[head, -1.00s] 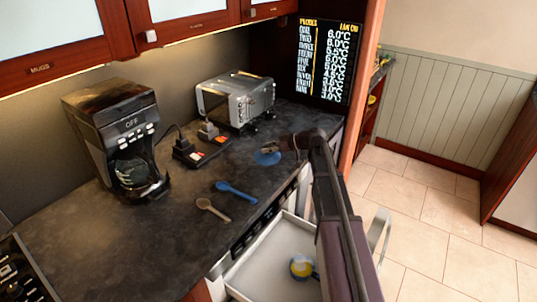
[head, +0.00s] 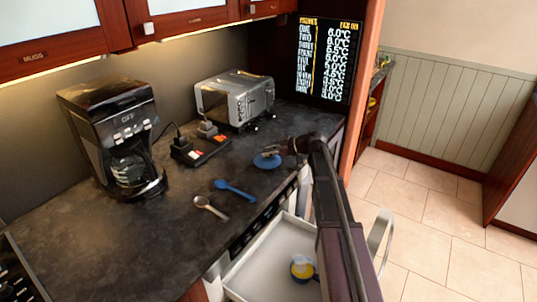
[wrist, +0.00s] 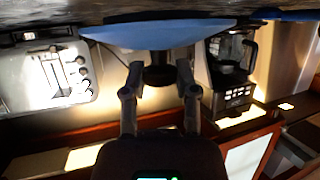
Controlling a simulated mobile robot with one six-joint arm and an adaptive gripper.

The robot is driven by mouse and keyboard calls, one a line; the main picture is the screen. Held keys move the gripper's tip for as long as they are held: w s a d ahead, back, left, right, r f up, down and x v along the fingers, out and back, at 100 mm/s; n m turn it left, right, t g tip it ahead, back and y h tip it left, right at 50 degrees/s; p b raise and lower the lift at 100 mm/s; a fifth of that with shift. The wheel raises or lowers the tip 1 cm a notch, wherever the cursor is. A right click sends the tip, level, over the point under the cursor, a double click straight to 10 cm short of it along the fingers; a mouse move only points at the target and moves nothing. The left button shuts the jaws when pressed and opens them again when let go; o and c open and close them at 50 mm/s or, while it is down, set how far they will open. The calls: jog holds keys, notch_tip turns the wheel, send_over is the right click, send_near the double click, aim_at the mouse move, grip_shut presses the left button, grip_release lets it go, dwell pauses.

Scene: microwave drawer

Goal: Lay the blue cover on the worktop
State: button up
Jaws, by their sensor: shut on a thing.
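The blue cover (head: 267,162) is a round disc at the right part of the dark worktop (head: 120,235), near its front edge. In the wrist view, which is upside down, the cover (wrist: 160,33) shows edge-on with a dark knob (wrist: 159,72). My gripper (wrist: 160,80) is shut on that knob, one finger on each side. In the head view my gripper (head: 272,151) is just above the cover. The cover lies nearly level, very close to the worktop; I cannot tell whether it touches.
A toaster (head: 235,99) and a power strip (head: 200,150) stand behind the cover. A blue spoon (head: 235,190) and a grey spoon (head: 210,207) lie left of it. A coffee maker (head: 110,135) stands further left. An open drawer (head: 250,275) holds a yellow-and-blue item (head: 302,268).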

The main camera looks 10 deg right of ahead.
jog(key=shift+f+b, duration=0.35)
jog(key=shift+b, duration=0.05)
jog(key=shift+s+f, duration=0.1)
jog(key=shift+s, duration=0.15)
jog(key=o, duration=0.9)
jog(key=shift+s+a+b, duration=0.1)
jog(key=shift+b, duration=0.2)
jog(key=shift+o, duration=0.2)
jog(key=shift+w+r+p, duration=0.2)
jog(key=shift+r+p, duration=0.15)
jog(key=shift+p, duration=0.25)
jog(key=shift+r, duration=0.25)
jog(key=p+v, duration=0.4)
jog(key=v, duration=0.8)
jog(key=shift+f+p, duration=0.2)
jog(key=shift+p, duration=0.2)
jog(key=shift+w, duration=0.1)
